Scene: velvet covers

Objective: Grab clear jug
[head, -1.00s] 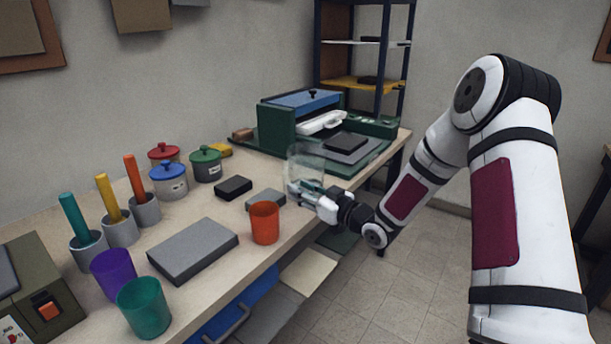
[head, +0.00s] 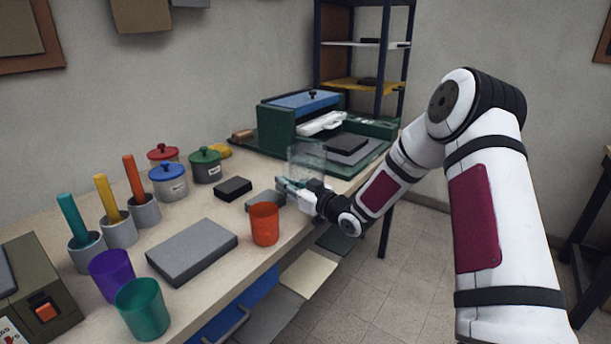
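The clear jug (head: 306,158) is a see-through, faint cylinder standing upright near the right end of the bench, in front of the green machine. My gripper (head: 285,186) is at the jug's lower left front, with its fingers pointing left. The fingers overlap the jug's lower part in the picture. The jug's base is hidden behind the gripper. I cannot tell whether the fingers touch the jug or how far apart they are.
An orange cup (head: 265,224) stands close to the left of my gripper. A grey block (head: 262,200) and a black block (head: 233,188) lie nearby. The green machine (head: 277,128) stands behind. Lidded pots, purple and green cups and a grey slab (head: 192,250) fill the left.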

